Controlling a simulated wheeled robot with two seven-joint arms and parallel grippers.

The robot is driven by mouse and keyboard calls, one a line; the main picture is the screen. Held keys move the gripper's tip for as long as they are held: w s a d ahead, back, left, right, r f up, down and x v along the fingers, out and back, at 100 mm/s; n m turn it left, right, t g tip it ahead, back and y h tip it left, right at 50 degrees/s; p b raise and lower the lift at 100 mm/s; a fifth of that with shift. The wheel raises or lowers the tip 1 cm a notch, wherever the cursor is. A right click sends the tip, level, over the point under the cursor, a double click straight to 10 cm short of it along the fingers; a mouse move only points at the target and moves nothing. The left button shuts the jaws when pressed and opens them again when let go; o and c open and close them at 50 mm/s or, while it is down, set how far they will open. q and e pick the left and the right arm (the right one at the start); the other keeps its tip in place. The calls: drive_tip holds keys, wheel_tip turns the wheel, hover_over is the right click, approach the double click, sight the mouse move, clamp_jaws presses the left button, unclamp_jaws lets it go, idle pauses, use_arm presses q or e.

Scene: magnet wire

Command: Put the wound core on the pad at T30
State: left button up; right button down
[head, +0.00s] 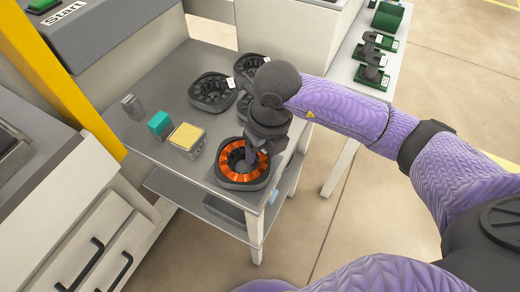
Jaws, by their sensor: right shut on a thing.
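The wound core (230,169), a dark ring with orange copper windings, is at the front right corner of the grey table (172,75). My right gripper (256,160) reaches down over it and is shut on its right side. I cannot tell whether the core rests on the table or hangs just above it. My gripper and wrist hide part of its right rim. No pad marked T30 can be made out. My left gripper is not in view.
Several dark cores without copper (211,91) stand at the back of the table. A yellow-topped block (187,137), a teal block (160,124) and a small grey block (132,106) stand at its left. A white bench (378,91) with green-based parts is at the back right.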

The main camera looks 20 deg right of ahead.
drive_tip(key=shift+f, duration=0.15)
drive_tip(key=shift+c, duration=0.3)
unclamp_jaws()
drive_tip(key=shift+r, duration=0.2)
use_arm(q)
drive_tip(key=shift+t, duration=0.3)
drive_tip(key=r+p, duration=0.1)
drive_tip(key=p, duration=0.1)
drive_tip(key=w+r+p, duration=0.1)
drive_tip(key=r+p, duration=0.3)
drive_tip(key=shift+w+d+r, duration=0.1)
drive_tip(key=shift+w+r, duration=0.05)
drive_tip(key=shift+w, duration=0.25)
use_arm(e)
wheel_tip(320, 180, up, 12)
drive_tip(key=s+d, duration=0.1)
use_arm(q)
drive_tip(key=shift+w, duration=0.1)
